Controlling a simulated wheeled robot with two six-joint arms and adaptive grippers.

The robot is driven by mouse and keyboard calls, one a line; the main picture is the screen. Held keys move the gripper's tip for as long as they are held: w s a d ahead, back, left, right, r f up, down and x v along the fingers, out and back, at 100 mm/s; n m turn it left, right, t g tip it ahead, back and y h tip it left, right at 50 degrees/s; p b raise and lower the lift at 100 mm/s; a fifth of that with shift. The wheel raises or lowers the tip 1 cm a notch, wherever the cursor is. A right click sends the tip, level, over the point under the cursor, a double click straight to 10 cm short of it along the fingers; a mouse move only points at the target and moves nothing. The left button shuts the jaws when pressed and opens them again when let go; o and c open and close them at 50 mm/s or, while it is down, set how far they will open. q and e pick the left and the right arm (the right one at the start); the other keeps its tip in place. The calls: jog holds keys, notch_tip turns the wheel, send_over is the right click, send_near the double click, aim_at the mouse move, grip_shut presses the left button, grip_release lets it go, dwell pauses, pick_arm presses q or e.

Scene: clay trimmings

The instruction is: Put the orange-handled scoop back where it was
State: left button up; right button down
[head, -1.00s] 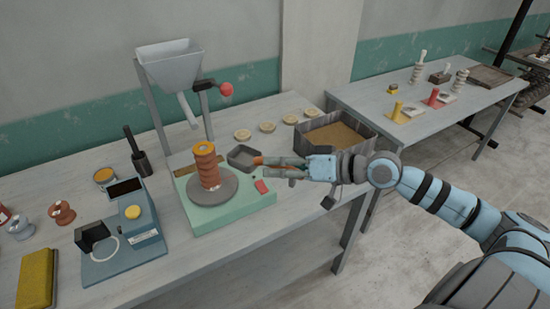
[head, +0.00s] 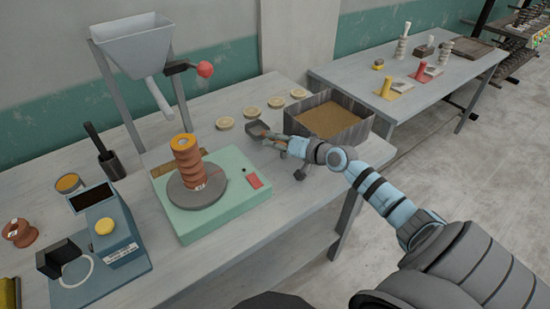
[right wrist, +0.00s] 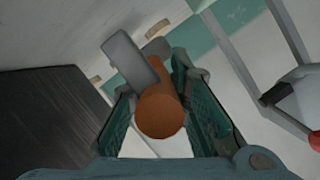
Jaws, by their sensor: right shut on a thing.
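The orange-handled scoop (head: 258,130) has a grey pan, which points left and away in the head view. My right gripper (head: 278,140) is shut on its handle. In the right wrist view the round orange handle end (right wrist: 160,112) sits between the two green-lined fingers, with the grey pan (right wrist: 131,58) beyond it. I cannot tell whether the pan touches the tabletop. My left gripper is not in view.
The wooden box (head: 352,98) of tan material is close right of the gripper. Pale discs (head: 252,112) lie behind the scoop. The green scale (head: 229,203), carrying stacked brown rings (head: 188,166), stands left.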

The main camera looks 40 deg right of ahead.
notch_tip(320, 180, down, 4)
jog(key=shift+s+f+b, duration=0.1)
jog(key=shift+b, duration=0.8)
jog(key=shift+f, duration=0.2)
jog(key=c, duration=1.5)
grip_release()
